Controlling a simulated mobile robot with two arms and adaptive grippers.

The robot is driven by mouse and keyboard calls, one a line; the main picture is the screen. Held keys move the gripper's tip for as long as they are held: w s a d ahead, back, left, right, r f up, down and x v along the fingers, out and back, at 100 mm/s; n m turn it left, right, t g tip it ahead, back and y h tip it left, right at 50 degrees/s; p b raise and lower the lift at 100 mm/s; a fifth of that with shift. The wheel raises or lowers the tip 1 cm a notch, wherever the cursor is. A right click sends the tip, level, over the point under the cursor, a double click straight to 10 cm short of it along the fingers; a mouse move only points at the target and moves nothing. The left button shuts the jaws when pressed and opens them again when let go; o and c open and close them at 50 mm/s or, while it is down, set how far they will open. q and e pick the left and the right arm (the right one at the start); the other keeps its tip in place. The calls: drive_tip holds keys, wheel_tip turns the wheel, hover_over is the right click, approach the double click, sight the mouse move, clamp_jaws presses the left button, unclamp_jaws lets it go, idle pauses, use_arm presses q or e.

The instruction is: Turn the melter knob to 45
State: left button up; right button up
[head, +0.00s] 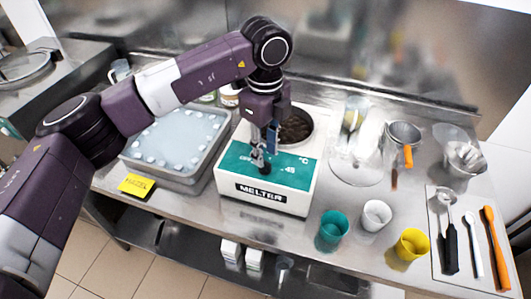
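The melter (250,203) is a white box on the steel counter, with a teal sloped panel and a round well of dark brown contents on top. Its small black knob (265,169) sits mid-panel. Marks that look like OFF, to its left, and 45, to its right, show on the panel; the pointer direction is too small to read. My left gripper (262,161) reaches down from above with its fingertips at the knob, partly covering it. Whether the fingers touch or grip the knob cannot be told. My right gripper is out of view.
Teal (332,230), white (376,215) and yellow (410,245) cups stand to the right. Utensils lie on a mat (462,282) at far right.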

sight(265, 166)
use_arm(q)
drive_tip(key=shift+f+p, duration=0.3)
drive_tip(key=shift+f, duration=1.15)
clamp_jaws()
